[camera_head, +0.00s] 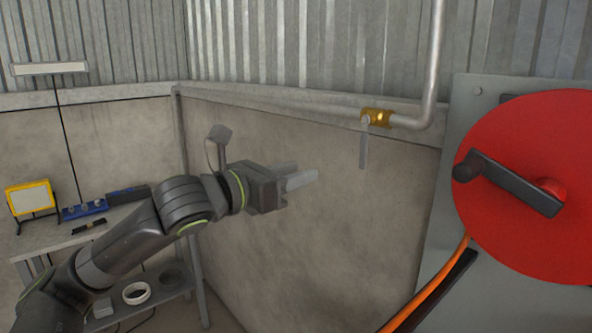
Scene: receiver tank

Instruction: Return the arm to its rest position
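My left arm (130,240) comes in from the lower left and reaches up and right across the view. My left gripper (300,178) is near the middle, in front of the concrete wall, with its fingers pointing right. Its two fingers overlap from this side, so the gap between them cannot be judged. I see nothing held in it. It is apart from the brass valve (378,117), which is up and to the right, with a grey lever (363,148) hanging down. My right gripper is not in view.
A large red reel (525,225) with a dark crank handle (510,185) is mounted on a grey panel at right. A metal pipe (434,60) runs down to the valve. A workbench (40,236) with a yellow work lamp (31,198) stands at left, behind my arm.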

